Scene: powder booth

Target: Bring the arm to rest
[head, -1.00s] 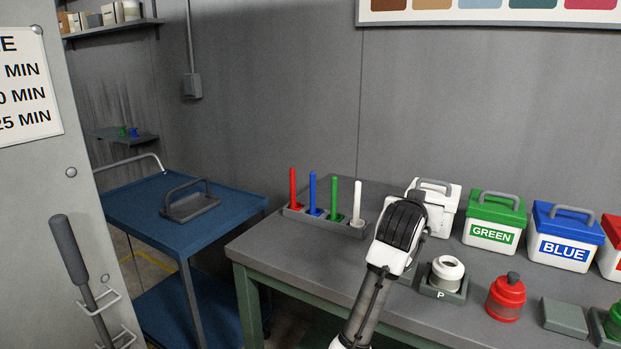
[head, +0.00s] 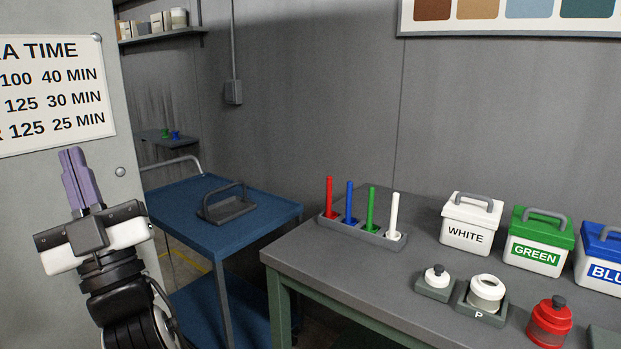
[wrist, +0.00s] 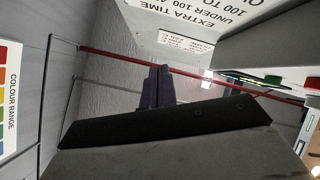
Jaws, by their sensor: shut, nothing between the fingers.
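My gripper (head: 78,180) is at the left of the head view, raised and pointing up, in front of the grey panel with the time chart. Its two purple fingers are together with nothing between them. In the wrist view the dark fingers (wrist: 156,86) also show close together and empty. The gripper is apart from the bench and from everything on it.
The grey bench (head: 330,265) holds a rack (head: 360,232) of coloured sticks, lidded boxes (head: 471,222), a white pot (head: 487,290) and a red jar (head: 549,322). A blue cart (head: 265,215) with a grey carrier (head: 227,205) stands behind. The time chart (head: 55,90) is close to my gripper.

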